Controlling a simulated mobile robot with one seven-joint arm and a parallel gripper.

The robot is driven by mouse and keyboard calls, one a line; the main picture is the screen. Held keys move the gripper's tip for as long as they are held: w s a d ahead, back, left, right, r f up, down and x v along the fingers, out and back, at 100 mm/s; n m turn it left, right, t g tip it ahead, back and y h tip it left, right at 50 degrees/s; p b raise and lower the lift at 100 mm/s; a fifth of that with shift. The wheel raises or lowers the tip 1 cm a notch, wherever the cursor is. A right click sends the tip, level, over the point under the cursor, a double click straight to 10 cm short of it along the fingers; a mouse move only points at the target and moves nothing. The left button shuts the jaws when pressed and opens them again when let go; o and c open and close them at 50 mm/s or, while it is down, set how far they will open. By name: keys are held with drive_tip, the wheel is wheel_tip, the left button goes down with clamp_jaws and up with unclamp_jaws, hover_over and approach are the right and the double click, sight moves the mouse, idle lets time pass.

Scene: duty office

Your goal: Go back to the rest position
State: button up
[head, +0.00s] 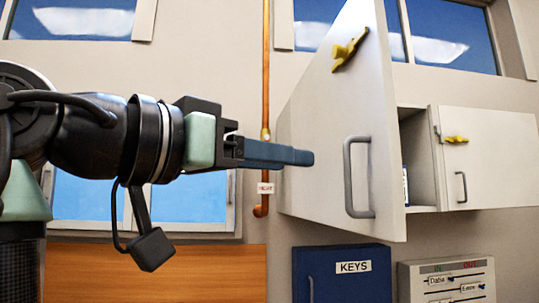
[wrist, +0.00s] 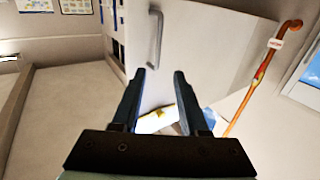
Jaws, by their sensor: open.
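My gripper (head: 312,158) reaches in from the left in the head view, in front of the open white cabinet door (head: 330,120). In the wrist view my gripper (wrist: 162,75) has its two fingers apart with nothing held between them. The same door (wrist: 195,45) fills the upper middle of that view, beyond the fingers. The grey door handle (head: 358,178) stands to the right of the fingertips in the head view, apart from them; it also shows in the wrist view (wrist: 155,38).
The cabinet's other door (head: 490,165) is shut. Below are a blue KEYS box (head: 342,278) and an IN/OUT board (head: 448,282). A copper pipe (head: 265,80) runs down the wall behind my gripper. An orange-brown wooden surface (head: 155,272) lies at lower left.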

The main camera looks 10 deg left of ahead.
drive_tip(key=shift+w+d, duration=0.2)
drive_tip(key=shift+s+a, duration=0.1)
drive_tip(key=w+d+f+n+t+y+b, duration=0.2)
drive_tip(key=w+f+n+t+y+b, duration=0.25)
drive_tip(key=f+t, duration=0.4)
drive_tip(key=s+d+f+n+t+y+b, duration=0.1)
drive_tip(key=s+f+n+t+y+b, duration=0.1)
drive_tip(key=s, duration=0.5)
drive_tip(key=s+d+f+n+t+y+b, duration=0.1)
drive_tip(key=s+f+t+y+b, duration=0.1)
drive_tip(key=s, duration=0.5)
wheel_tip(320, 180, down, 3)
drive_tip(key=t+y, duration=0.1)
drive_tip(key=y, duration=0.2)
drive_tip(key=shift+s+r+n, duration=0.15)
drive_tip(key=shift+s+n, duration=0.1)
drive_tip(key=shift+n, duration=0.1)
